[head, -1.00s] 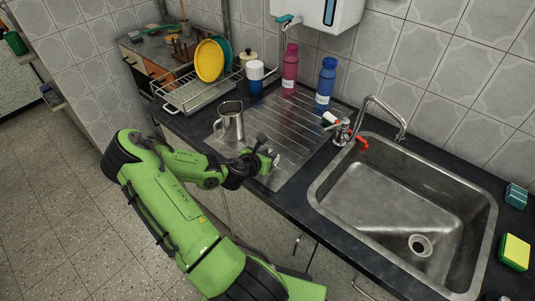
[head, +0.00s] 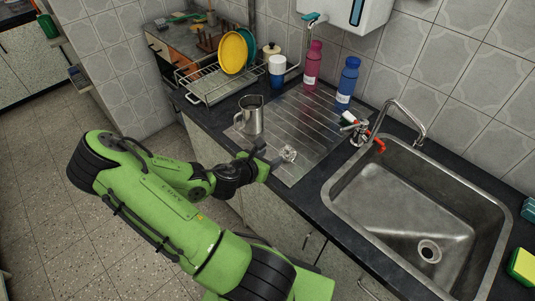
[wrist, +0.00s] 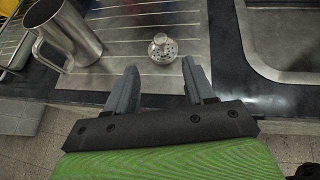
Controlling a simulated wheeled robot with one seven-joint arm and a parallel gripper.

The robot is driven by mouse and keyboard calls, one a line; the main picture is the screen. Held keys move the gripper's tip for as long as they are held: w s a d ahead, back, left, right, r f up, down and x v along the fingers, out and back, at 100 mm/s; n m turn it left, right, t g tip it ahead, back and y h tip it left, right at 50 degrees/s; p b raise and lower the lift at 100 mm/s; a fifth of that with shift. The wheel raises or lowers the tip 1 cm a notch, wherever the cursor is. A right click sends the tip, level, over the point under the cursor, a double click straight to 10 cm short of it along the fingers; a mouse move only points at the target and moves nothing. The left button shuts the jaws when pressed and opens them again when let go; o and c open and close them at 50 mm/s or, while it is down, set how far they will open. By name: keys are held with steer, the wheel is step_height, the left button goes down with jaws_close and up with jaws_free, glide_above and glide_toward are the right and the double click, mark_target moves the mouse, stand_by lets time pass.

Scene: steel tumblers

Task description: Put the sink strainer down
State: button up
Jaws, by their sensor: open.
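The sink strainer (wrist: 163,47) is a small perforated steel cup with a knob on top. It stands upright on the ribbed steel drainboard (head: 308,115), near the front edge. It also shows in the head view (head: 289,153), just beyond my gripper (head: 265,160). In the wrist view my gripper (wrist: 159,75) is open and empty. Its two fingers point toward the strainer and end short of it, with a gap between. Nothing is held.
A steel jug (head: 250,115) stands left of the strainer, close to my gripper. The sink basin (head: 415,210) lies to the right. A pink bottle (head: 313,66) and a blue bottle (head: 347,84) stand at the back. A dish rack (head: 215,85) is at the far left.

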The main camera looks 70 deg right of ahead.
steer(key=shift+a+r, duration=0.3)
steer(key=shift+a, duration=0.1)
steer(key=shift+w, duration=0.1)
steer(key=w+a+r+m+t+y, duration=0.2)
steer(key=w+a+r+m+y, duration=0.15)
steer(key=w+a+m, duration=0.45)
steer(key=w+a+r+m+t+y, duration=0.3)
steer(key=a+m+y, duration=0.15)
steer(key=a, duration=0.65)
steer(key=s+a+r+m+t+y, duration=0.1)
steer(key=s+a+r+y, duration=0.1)
steer(key=s+a+r, duration=0.2)
steer(key=s+a+r+m+t+y, duration=0.2)
steer(key=s+a+r, duration=0.1)
steer(key=a+r, duration=0.7)
steer(key=shift+s+a, duration=0.35)
steer(key=shift+a, duration=0.55)
steer(key=shift+r, duration=0.1)
